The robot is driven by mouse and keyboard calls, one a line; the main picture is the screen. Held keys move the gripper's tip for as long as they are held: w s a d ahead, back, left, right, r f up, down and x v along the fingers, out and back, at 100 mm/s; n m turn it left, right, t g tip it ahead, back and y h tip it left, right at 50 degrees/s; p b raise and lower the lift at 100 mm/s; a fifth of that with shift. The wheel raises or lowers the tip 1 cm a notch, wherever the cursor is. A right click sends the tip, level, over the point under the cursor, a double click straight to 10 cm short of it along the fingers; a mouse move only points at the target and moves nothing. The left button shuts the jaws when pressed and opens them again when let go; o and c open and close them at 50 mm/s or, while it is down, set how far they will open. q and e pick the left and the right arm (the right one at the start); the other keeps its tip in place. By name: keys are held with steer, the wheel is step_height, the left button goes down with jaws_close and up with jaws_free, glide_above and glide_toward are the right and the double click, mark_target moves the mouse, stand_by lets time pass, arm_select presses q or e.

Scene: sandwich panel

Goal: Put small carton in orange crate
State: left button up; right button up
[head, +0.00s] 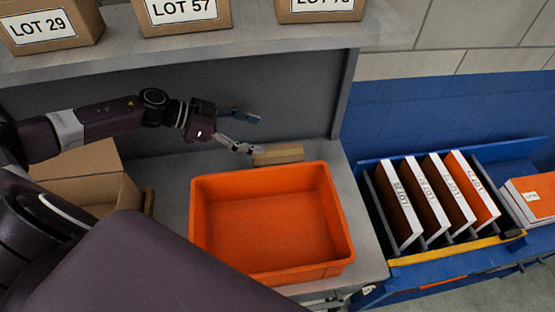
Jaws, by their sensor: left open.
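The orange crate (272,271) stands on the grey worktop, and the part of its inside that I see is empty. A small tan carton (279,155) lies just behind the crate's far rim, and the rim may hide its lower front. My left gripper (254,135) comes in from the left with its fingers spread apart and nothing between them. Its lower fingertip is close to the carton's left end; I cannot tell whether they touch. My right gripper is not in view.
An open cardboard box (85,188) stands left of the crate, partly hidden by my arm. A shelf (250,38) with LOT boxes (184,14) hangs above. On the right, a blue rack (375,240) holds upright binders, with orange-covered books (532,195) beside it.

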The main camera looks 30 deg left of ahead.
mark_target(256, 156)
arm_select(q)
steer(key=shift+s+d+f+b, duration=0.1)
steer(key=shift+s+f+b, duration=0.1)
steer(key=shift+f+b, duration=0.15)
step_height(256, 156, down, 2)
steer(key=shift+s+d+f+b, duration=0.15)
steer(key=shift+b, duration=1.05)
step_height(256, 156, down, 6)
steer(key=b, duration=0.5)
steer(key=shift+r, duration=0.2)
steer(key=shift+p+x, duration=0.6)
steer(key=shift+x, duration=1.2)
steer(key=p+x, duration=0.1)
steer(key=x, duration=0.2)
steer(key=shift+w+d+f, duration=0.3)
steer(key=shift+w+f, duration=0.05)
steer(key=shift+f, duration=0.1)
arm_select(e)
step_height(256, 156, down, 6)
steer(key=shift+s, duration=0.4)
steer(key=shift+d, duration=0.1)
